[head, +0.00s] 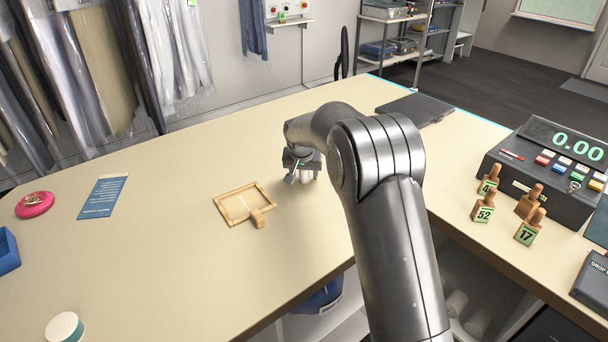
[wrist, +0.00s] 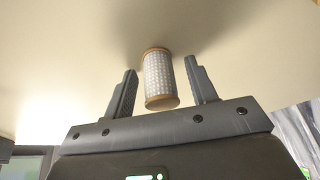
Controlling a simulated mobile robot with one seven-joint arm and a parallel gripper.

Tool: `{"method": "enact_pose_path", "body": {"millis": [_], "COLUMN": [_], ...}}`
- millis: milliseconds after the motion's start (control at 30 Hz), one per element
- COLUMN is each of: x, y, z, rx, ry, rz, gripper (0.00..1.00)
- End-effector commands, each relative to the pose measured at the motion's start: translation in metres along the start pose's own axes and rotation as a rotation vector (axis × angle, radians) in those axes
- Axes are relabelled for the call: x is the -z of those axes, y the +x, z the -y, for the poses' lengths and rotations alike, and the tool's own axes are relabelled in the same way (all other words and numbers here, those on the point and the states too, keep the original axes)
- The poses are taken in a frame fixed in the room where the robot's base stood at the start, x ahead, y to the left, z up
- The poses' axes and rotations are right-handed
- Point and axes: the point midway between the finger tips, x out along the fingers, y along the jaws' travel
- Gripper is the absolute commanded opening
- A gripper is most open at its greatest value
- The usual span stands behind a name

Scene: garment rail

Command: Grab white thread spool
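In the wrist view a white thread spool (wrist: 160,78) with tan ends stands on the table between the two fingers of my gripper (wrist: 160,68). A gap shows on each side of it, and the fingers do not appear to touch it. In the head view my gripper (head: 303,174) is low over the table, just left of my forearm. The spool there is mostly hidden by the gripper, with only a small pale part showing.
A wooden frame (head: 233,192) with a small block lies left of my gripper. A register (head: 545,165) and numbered wooden tags (head: 484,211) are at the right. A dark folder (head: 415,109) lies behind my arm. A pink dish (head: 35,204) and blue card (head: 103,196) are at the left.

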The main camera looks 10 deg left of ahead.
Motion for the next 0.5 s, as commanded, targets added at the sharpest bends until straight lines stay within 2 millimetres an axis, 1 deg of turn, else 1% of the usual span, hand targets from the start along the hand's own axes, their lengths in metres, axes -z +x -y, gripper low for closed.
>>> {"method": "enact_pose_path", "body": {"millis": [33, 67, 500], "x": [-0.0001, -0.0001, -0.0001], "y": [-0.0001, -0.0001, -0.0004], "z": [0.0001, 0.0001, 0.0002], "rx": [0.0, 0.0, 0.0], "ry": [0.0, 0.0, 0.0], "rz": [0.0, 0.0, 0.0], "gripper": [0.48, 0.45, 0.09]}}
